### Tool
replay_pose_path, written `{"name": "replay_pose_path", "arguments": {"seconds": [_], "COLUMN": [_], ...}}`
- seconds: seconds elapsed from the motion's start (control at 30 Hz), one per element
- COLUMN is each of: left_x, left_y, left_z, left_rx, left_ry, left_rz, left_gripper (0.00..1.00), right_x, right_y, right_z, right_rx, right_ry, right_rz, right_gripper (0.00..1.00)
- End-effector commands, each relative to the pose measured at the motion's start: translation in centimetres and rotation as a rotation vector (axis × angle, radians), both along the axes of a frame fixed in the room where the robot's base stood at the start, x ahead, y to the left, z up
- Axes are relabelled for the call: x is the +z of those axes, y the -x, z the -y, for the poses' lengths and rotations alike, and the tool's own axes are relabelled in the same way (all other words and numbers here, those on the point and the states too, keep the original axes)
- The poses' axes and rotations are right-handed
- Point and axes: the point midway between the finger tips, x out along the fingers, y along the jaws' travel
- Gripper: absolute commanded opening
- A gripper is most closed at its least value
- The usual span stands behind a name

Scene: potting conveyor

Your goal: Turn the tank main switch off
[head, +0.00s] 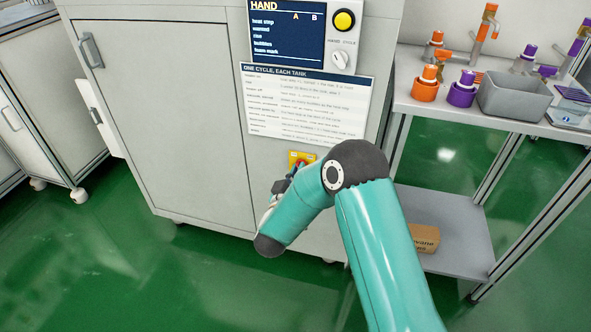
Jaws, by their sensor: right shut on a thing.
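The tank main switch (301,157) shows as a small yellow plate with a bit of red, low on the front of the grey cabinet (190,110), below the printed card. My right gripper (291,176) is at the switch's lower left, mostly hidden behind my wrist and forearm. It is shut on the switch's handle. Which way the handle is turned cannot be seen. My left gripper is not in view.
At right stands a shelf (440,111) with orange and purple fittings, a grey bin (514,97) and a cardboard box (424,238).

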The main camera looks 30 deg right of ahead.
Motion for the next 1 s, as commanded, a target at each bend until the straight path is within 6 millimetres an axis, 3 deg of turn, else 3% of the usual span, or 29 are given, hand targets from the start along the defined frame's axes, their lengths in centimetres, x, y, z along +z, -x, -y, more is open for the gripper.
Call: {"name": "replay_pose_path", "arguments": {"seconds": [0.03,0.57,0.6,0.9,1.0], "left_x": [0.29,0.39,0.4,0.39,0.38], "left_y": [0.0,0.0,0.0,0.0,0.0], "left_z": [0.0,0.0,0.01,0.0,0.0], "left_rx": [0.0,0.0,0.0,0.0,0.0], "left_ry": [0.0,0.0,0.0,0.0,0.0], "left_rz": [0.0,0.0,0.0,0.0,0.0], "left_gripper": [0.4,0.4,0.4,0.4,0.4], "right_x": [1.05,0.95,0.95,0.82,0.67], "right_y": [-0.31,-0.34,-0.34,-0.33,-0.3], "right_z": [0.43,0.37,0.37,0.28,0.21], "right_rx": [-0.007,-0.006,-0.006,-0.005,-0.003], "right_ry": [0.017,0.037,0.037,0.035,0.033], "right_rz": [0.016,-0.007,-0.007,-0.009,-0.014], "right_gripper": [0.0,0.0,0.12,0.6,0.6]}}
